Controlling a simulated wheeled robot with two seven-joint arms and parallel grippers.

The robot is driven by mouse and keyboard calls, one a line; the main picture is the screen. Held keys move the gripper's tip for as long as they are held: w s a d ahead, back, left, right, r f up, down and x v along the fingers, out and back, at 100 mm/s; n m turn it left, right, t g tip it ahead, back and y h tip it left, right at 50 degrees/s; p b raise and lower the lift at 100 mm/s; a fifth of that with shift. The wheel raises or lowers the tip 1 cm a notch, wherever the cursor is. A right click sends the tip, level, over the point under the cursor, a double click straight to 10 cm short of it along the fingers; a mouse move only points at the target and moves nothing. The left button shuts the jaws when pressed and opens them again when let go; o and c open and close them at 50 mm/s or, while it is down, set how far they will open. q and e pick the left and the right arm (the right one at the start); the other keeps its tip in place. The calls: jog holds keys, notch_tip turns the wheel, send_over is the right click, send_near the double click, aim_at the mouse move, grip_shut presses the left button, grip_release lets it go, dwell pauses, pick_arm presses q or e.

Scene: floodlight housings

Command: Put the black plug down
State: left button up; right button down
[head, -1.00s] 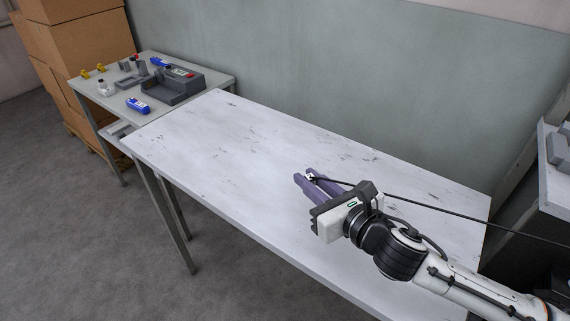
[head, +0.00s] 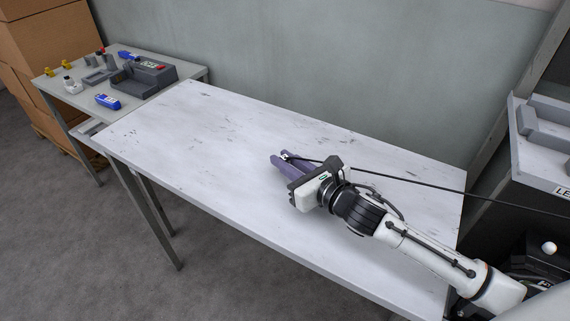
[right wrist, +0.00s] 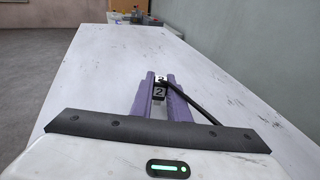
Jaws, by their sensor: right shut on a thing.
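My right gripper (head: 281,158) is over the middle of the white table (head: 190,130), its purple fingers pointing away to the left. It is shut on the black plug (head: 286,156), which is small and mostly hidden between the fingertips. In the right wrist view the plug (right wrist: 159,92) shows white labels with a "2", between the two purple fingers (right wrist: 160,85). A black cable runs from the plug to the right, across the table and past its right edge. The gripper is close to the tabletop; I cannot tell whether the plug touches it. My left gripper is not in view.
A smaller table (head: 60,88) at the far left holds a grey fixture (head: 145,80), blue items and small yellow parts. Cardboard boxes (head: 45,50) stand behind it. A grey labelled unit (head: 540,150) stands at the right. The left half of the white table is clear.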

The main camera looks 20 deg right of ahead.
jog(key=shift+f, duration=0.45)
jog(key=shift+r, duration=0.1)
jog(key=c, duration=2.1)
grip_release()
jog(key=shift+f, duration=0.2)
jog(key=o, duration=0.4)
jog(key=shift+r, duration=0.15)
